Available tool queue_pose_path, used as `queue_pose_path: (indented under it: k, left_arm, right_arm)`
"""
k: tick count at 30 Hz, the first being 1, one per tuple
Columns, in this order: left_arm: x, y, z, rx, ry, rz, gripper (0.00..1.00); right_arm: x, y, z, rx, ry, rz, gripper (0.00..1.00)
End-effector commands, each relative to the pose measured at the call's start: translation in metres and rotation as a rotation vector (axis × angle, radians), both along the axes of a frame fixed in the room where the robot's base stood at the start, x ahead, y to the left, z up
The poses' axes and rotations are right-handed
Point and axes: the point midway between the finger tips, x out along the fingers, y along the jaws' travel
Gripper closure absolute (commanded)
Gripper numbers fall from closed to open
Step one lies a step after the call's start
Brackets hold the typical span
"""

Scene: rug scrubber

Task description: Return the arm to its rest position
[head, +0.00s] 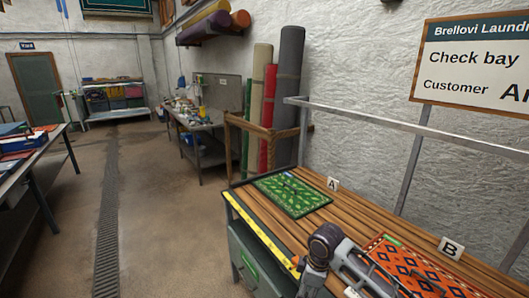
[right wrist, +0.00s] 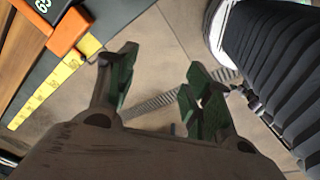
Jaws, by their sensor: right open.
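My right gripper (right wrist: 161,62) shows in the right wrist view with its two dark green fingers spread and nothing between them. It is over the bare floor, beside the bench's edge with its yellow measuring strip (right wrist: 45,92). In the head view, my right arm (head: 326,248) comes in at the bottom, in front of the bench and partly over its near edge; its fingers do not show there. My left arm and gripper are in neither view.
A wooden-slat bench (head: 352,218) holds a green patterned rug (head: 290,195) by sign A (head: 332,184) and a red-orange patterned rug (head: 412,272) by sign B (head: 451,248). An orange block (right wrist: 66,28) sits at the bench edge. The floor (head: 160,200) left of the bench is clear.

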Motion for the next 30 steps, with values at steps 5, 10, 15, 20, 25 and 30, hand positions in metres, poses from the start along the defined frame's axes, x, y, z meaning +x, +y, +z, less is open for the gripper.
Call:
queue_pose_path:
  k: [5, 10, 15, 20, 25, 30]
  left_arm:
    - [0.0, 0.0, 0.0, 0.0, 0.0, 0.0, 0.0]
    - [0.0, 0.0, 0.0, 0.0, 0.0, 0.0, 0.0]
    - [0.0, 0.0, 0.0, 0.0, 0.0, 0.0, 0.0]
    - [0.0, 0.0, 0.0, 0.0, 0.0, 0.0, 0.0]
    - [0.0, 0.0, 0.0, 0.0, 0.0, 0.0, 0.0]
    - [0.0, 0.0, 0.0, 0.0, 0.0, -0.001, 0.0]
  right_arm:
    - [-0.019, 0.014, -0.011, 0.041, -0.012, -0.049, 0.49]
    - [-0.034, 0.023, -0.017, 0.076, -0.024, -0.106, 0.49]
    - [-0.049, 0.028, -0.023, 0.108, -0.034, -0.171, 0.49]
    - [-0.062, 0.03, -0.028, 0.137, -0.043, -0.24, 0.49]
    - [-0.076, 0.028, -0.031, 0.163, -0.05, -0.321, 0.49]
    - [-0.09, 0.023, -0.035, 0.183, -0.057, -0.409, 0.49]
